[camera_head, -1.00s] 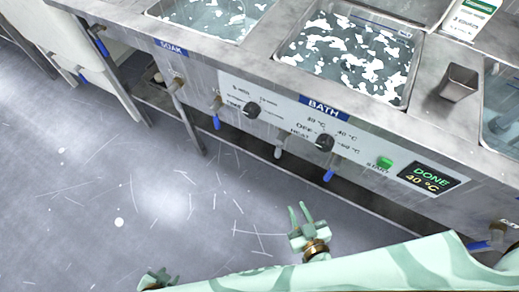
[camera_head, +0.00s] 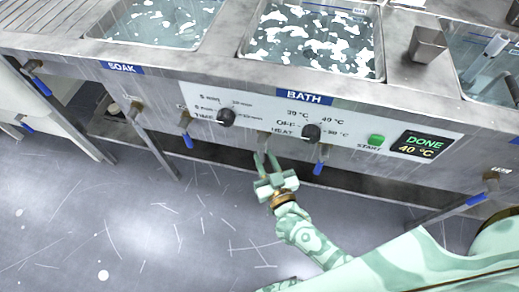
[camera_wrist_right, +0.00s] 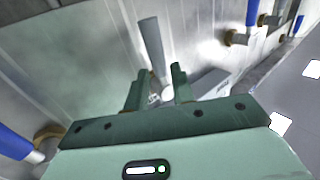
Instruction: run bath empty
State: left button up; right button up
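Below the panel, a plain grey lever (camera_head: 264,137) hangs between two blue-handled valves, one at left (camera_head: 188,140) and one at right (camera_head: 319,166). My right gripper (camera_head: 265,162) is open just below the grey lever. In the right wrist view the lever (camera_wrist_right: 152,45) shows beyond and between the parted fingers (camera_wrist_right: 159,80); contact cannot be told. My left gripper is not recognisable.
The soak basin (camera_head: 165,22) stands left of the bath. A black time knob (camera_head: 226,117) and heat knob (camera_head: 311,133) stick out of the panel. The floor (camera_head: 150,230) in front is clear.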

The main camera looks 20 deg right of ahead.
aim_at(262, 154)
jog(key=w, duration=0.2)
jog(key=shift+w+f+b, duration=0.15)
jog(key=shift+w+b, duration=0.15)
jog(key=shift+w, duration=0.5)
jog(key=shift+c, duration=0.4)
grip_shut()
